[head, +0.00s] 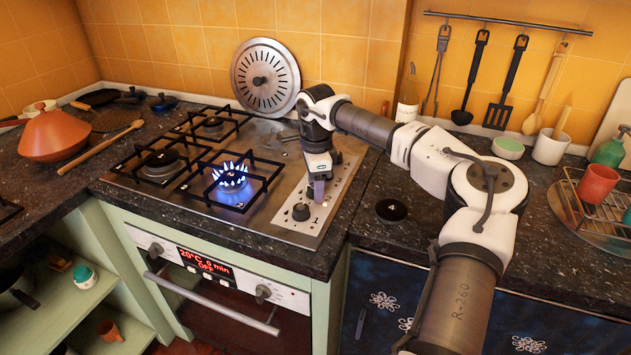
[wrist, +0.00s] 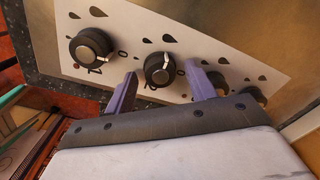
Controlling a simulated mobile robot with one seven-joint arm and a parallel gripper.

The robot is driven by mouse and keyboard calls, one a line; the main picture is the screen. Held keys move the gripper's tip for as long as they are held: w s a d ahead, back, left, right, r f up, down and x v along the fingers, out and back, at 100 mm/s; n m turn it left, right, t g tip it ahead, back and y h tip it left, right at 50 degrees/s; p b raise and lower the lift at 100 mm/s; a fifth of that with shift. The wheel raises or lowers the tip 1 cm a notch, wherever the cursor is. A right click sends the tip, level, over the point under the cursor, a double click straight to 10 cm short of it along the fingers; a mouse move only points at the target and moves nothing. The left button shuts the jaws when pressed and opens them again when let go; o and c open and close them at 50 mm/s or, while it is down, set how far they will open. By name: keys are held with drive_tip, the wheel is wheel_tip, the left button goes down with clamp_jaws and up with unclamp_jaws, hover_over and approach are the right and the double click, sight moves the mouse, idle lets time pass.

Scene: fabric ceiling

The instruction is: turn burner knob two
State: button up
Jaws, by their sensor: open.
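The row of burner knobs is on the steel strip at the hob's right side. The end knob (head: 301,212) shows in front of my gripper in the head view, and at the left in the wrist view (wrist: 92,46). The second knob (wrist: 160,69), black with a light pointer mark, sits between my gripper's two purple fingers in the wrist view. My gripper (head: 318,188) is open and points down at the strip. Its fingers stand on either side of this knob, with gaps visible. In the head view my gripper hides this knob.
More knobs (wrist: 249,97) are partly hidden behind the right finger. A blue flame (head: 230,176) burns on the front right burner, left of my gripper. A round perforated lid (head: 265,78) leans on the tiles behind. Dark counter (head: 365,240) lies to the right.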

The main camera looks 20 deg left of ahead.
drive_tip(key=c, duration=1)
drive_tip(key=shift+o, duration=0.2)
drive_tip(key=m+b, duration=0.1)
drive_tip(key=m, duration=0.7)
drive_tip(key=shift+b, duration=0.35)
drive_tip(key=m, duration=0.5)
drive_tip(key=shift+h+b, duration=0.3)
drive_tip(key=shift+b, duration=0.1)
drive_tip(key=shift+s+a+m, duration=0.1)
drive_tip(key=shift+m, duration=1.9)
